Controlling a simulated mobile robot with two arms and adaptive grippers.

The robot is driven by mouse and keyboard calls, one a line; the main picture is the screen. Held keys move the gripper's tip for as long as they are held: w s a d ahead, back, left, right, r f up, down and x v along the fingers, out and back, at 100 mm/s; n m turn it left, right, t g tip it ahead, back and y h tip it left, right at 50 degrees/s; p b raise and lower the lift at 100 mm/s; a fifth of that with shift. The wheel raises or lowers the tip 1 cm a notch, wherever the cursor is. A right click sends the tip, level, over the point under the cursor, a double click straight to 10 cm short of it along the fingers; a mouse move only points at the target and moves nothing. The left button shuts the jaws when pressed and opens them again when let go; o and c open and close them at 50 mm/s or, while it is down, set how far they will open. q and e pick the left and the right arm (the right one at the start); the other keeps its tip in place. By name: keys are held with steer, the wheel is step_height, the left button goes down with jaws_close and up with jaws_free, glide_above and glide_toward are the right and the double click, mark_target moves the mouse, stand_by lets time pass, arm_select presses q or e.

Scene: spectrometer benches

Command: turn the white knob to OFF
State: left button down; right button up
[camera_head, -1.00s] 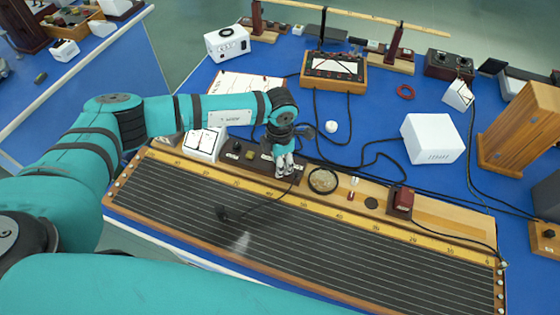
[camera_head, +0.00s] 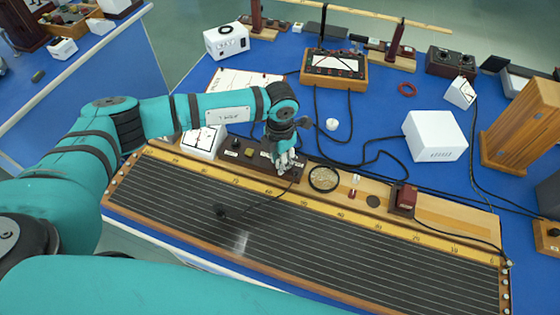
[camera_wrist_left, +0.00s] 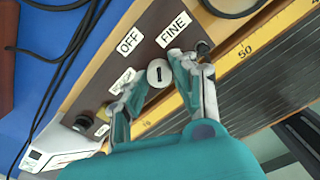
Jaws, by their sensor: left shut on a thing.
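The white knob (camera_wrist_left: 158,72) is round with a dark slot-like mark on its face. It sits on a dark brown panel (camera_wrist_left: 143,52), near the OFF label (camera_wrist_left: 130,41) and the FINE label (camera_wrist_left: 173,29). Another white label (camera_wrist_left: 122,81) is partly covered by a finger. My left gripper (camera_wrist_left: 157,69) is shut on the knob, one finger on each side. In the head view my left gripper (camera_head: 285,162) reaches down to the panel (camera_head: 236,151) and hides the knob. My right gripper is not in view.
The panel stands at the back edge of a long wired board (camera_head: 300,225). A round glass-like dish (camera_head: 323,179) and a red block (camera_head: 405,198) lie to the right of the gripper. Black cables run behind it. A white box (camera_head: 434,136) stands further right.

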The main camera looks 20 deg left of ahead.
arm_select(q)
steer(key=n+b, duration=0.2)
steer(key=n, duration=0.2)
steer(key=shift+f+n, duration=0.1)
steer(key=shift+n, duration=0.2)
steer(key=shift+n+b, duration=0.5)
steer(key=shift+n, duration=1.1)
steer(key=c, duration=1.1)
jaws_free()
steer(key=shift+o, duration=0.2)
steer(key=shift+r, duration=0.2)
step_height(320, 180, up, 12)
steer(key=shift+s+f, duration=0.1)
steer(key=shift+f, duration=0.05)
